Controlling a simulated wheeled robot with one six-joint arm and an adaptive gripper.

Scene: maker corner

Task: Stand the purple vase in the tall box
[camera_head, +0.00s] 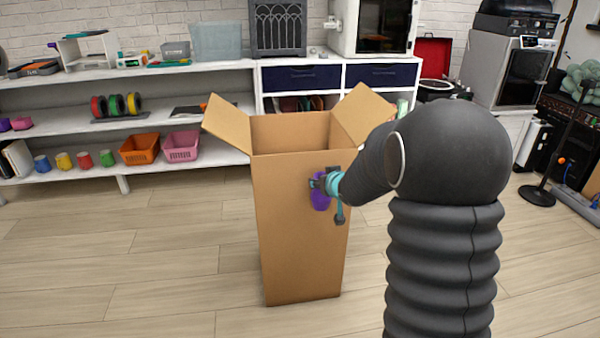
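The tall box (299,230) is brown cardboard and stands upright on the floor in the middle of the head view. Its top is open, with flaps spread to the left and right. My gripper (322,184) is in front of the box's near face, below its rim. The purple vase (320,201) is at my gripper, between the fingers, and appears gripped. It is small in view and partly covered by the gripper, so its tilt is hard to tell. The vase shows outside the box. The bottom of the box's inside is hidden.
A white shelf (60,119) along the back wall holds spools, cups, an orange basket (139,148) and a pink basket (181,146). A black stand (538,195) is at the right. The wood floor left of the box is clear.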

